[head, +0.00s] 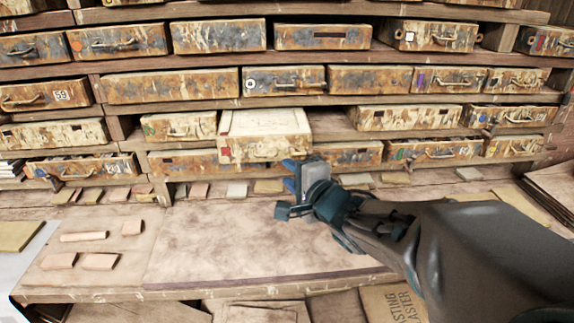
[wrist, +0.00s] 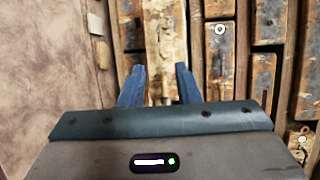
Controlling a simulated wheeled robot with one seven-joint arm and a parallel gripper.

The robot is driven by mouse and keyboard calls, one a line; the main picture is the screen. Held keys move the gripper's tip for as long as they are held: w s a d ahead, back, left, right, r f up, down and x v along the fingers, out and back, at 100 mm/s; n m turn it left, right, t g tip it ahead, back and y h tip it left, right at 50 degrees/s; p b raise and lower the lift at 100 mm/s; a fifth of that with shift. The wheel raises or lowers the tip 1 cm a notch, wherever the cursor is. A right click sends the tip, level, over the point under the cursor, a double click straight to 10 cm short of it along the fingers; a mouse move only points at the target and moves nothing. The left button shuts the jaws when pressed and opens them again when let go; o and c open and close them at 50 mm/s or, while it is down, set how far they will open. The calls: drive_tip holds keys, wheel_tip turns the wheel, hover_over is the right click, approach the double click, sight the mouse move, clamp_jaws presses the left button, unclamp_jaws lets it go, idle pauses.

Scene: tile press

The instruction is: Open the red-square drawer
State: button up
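The drawer with a small red square (head: 265,124) on the left of its front sticks out from the row in the head view, its pale top showing. Its metal handle (head: 267,155) is on the lower front. My gripper (head: 291,174) is at the lower right of this drawer, just in front of the shelf. In the wrist view my gripper (wrist: 160,70) has its two blue fingers apart, with a rusty drawer front (wrist: 166,45) ahead between them. A metal bit shows low between the fingers, partly hidden by the gripper body. I cannot tell whether the fingers touch it.
Several rows of rusty, marked drawers surround it; a drawer with a handle (head: 435,152) stands to the right. Small tiles (head: 237,189) lie along the ledge below. The pale work board (head: 250,240) in front is clear. More tiles (head: 100,261) lie at left.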

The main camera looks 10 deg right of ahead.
drive_tip(key=shift+b+v, duration=1.1)
drive_tip(key=shift+v, duration=0.35)
drive_tip(key=shift+d, duration=0.1)
drive_tip(key=s+d+f+n+g+h, duration=0.4)
drive_tip(key=d+f+n+g+h, duration=0.1)
drive_tip(key=d+f+n+h, duration=0.15)
drive_tip(key=s+a+f+n+g+y, duration=0.1)
drive_tip(key=s+a+f+n+g, duration=0.1)
drive_tip(key=s+f+n+g, duration=0.1)
drive_tip(key=s+a+f+n+g+y, duration=0.1)
drive_tip(key=s+a+f+n+g, duration=0.1)
drive_tip(key=s+n+g, duration=0.2)
drive_tip(key=s+n, duration=0.2)
drive_tip(key=s, duration=0.2)
drive_tip(key=shift+s+a+f, duration=0.15)
drive_tip(key=shift+s+f, duration=0.2)
drive_tip(key=shift+f, duration=0.05)
